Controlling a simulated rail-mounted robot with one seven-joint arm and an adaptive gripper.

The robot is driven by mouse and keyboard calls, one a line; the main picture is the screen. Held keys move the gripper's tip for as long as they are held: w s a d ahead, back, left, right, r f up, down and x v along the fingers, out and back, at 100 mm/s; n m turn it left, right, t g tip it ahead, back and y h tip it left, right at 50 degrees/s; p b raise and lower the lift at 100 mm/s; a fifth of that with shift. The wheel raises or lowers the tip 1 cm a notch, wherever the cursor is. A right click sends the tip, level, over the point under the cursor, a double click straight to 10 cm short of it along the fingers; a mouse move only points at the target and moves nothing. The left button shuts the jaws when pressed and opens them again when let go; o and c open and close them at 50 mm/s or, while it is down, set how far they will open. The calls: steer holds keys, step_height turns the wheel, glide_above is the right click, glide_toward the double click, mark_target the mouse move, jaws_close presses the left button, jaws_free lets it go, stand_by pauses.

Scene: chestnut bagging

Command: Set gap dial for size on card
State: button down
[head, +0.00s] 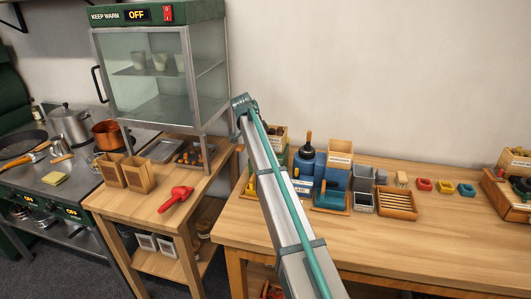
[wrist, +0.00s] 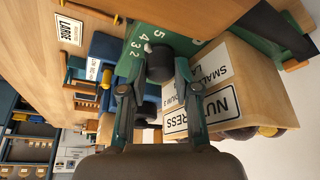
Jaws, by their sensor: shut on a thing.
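The gap dial is a dark round knob (wrist: 159,63) on a green panel (wrist: 150,36) with white numerals in the wrist view; 2, 3, 4 and 5 show. My gripper (wrist: 156,88) is shut on the knob, one finger on each side. I cannot make out where the dial points. A label (wrist: 189,122) partly reading NUT PRESS and a size label (wrist: 208,82) are on the machine, partly covered by a finger. In the head view my arm hides the gripper and dial.
A blue machine (head: 303,162), a wooden box (head: 338,165), a slatted wooden tray (head: 397,204) and small coloured trays (head: 445,187) stand on the right table. Its front right is clear. A glass warming cabinet (head: 160,75) and red scoop (head: 175,198) are to the left.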

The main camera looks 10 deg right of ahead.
steer(key=shift+w+m+g, duration=0.1)
steer(key=shift+m+g, duration=0.2)
steer(key=shift+m, duration=0.6)
steer(key=c, duration=0.8)
jaws_free()
steer(key=shift+c, duration=0.2)
steer(key=shift+r, duration=0.1)
steer(key=shift+a+r, duration=0.2)
steer(key=shift+r, duration=0.25)
steer(key=v, duration=0.7)
